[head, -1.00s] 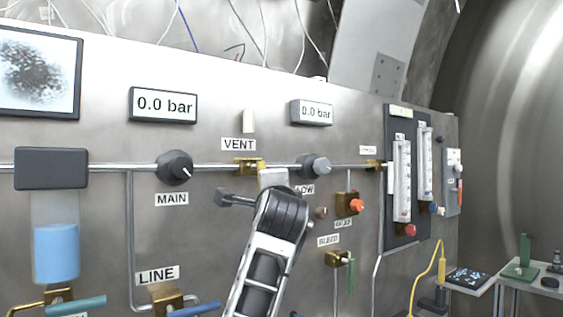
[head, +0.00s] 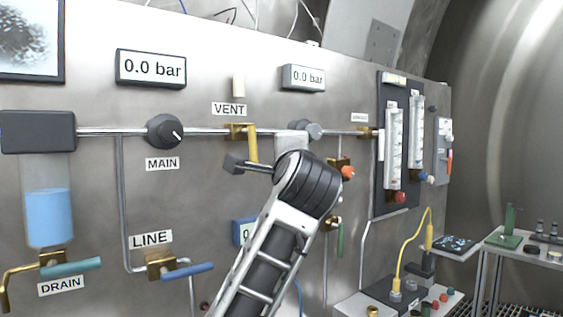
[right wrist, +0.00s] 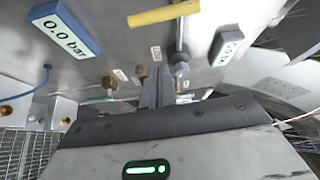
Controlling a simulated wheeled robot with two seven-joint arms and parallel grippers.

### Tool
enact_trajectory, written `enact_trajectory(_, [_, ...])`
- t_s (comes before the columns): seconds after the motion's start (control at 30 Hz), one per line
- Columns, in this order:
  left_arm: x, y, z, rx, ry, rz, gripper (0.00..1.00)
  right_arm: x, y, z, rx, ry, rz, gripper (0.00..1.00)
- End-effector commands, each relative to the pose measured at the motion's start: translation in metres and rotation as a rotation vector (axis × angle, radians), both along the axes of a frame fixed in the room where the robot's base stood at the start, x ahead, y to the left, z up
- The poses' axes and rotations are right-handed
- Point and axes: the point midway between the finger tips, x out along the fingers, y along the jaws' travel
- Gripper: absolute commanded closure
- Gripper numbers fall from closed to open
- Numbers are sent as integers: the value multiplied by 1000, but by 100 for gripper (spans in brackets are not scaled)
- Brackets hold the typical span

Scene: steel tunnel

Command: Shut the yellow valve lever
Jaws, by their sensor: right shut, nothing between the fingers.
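The yellow valve lever (head: 252,143) belongs to the brass valve (head: 239,131) under the VENT label. It hangs about straight down from the horizontal pipe. It also shows as a yellow bar across the top of the right wrist view (right wrist: 163,14). My right gripper (head: 235,163) is shut and empty. In the head view its dark fingertips overlap the area at the lever's lower end; whether they touch it is unclear. In the right wrist view the closed fingers (right wrist: 157,88) appear apart from the lever. My left gripper is not in view.
The MAIN knob (head: 165,131) is left of the vent valve, and another grey knob (head: 314,130) is right. The blue LINE lever (head: 188,270) and teal DRAIN lever (head: 72,267) sit lower left. A blue-framed display (head: 240,232) is partly behind my arm.

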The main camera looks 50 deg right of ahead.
Motion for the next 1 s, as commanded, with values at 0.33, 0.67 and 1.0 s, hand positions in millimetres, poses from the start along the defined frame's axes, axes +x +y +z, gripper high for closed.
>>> enact_trajectory(0.33, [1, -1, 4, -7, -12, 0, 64, -19, 18, -1, 0, 0, 0, 100])
enact_trajectory(0.67, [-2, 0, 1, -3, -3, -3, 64, -19, 18, -1, 0, 0, 0, 100])
enact_trajectory(1.0, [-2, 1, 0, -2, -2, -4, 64, -11, 22, -14, -42, 63, 14, 100])
